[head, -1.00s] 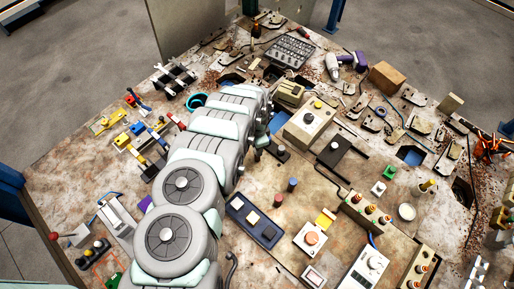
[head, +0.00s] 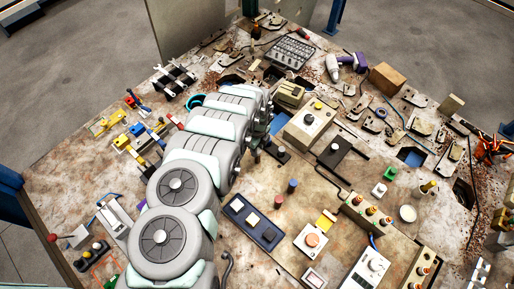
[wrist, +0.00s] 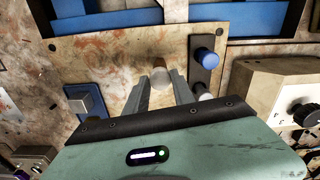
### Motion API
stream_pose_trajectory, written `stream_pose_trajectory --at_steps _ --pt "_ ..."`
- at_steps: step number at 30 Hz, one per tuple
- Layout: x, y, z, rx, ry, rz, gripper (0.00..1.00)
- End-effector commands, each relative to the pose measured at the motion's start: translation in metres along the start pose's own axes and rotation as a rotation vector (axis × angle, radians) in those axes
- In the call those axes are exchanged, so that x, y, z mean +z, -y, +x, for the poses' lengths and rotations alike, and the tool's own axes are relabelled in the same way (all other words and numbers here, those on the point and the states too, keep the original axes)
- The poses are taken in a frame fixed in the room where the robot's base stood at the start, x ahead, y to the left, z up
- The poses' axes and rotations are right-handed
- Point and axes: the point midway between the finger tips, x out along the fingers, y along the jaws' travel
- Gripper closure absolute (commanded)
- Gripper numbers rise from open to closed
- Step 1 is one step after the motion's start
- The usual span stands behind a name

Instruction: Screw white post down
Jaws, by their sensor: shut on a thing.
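In the wrist view, my gripper (wrist: 160,88) is shut on a pale, cream-coloured post (wrist: 160,74). The post's round top shows between the two grey fingertips. Its foot and any thread are hidden, so I cannot tell how deep it sits. A worn beige panel (wrist: 110,50) lies beneath and around it. In the head view, my arm covers the gripper and the post.
A blue block (wrist: 85,100) stands to the left. A beige box with a black dial (wrist: 301,112) is at the right.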

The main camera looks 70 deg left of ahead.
Motion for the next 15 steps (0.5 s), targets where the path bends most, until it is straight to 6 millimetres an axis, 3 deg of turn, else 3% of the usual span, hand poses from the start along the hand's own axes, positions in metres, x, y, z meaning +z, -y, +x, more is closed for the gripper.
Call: stream_pose_trajectory --at_steps 15 --pt "0.0002 -0.0001 -0.0015 0.001 -0.001 0.416 1.00"
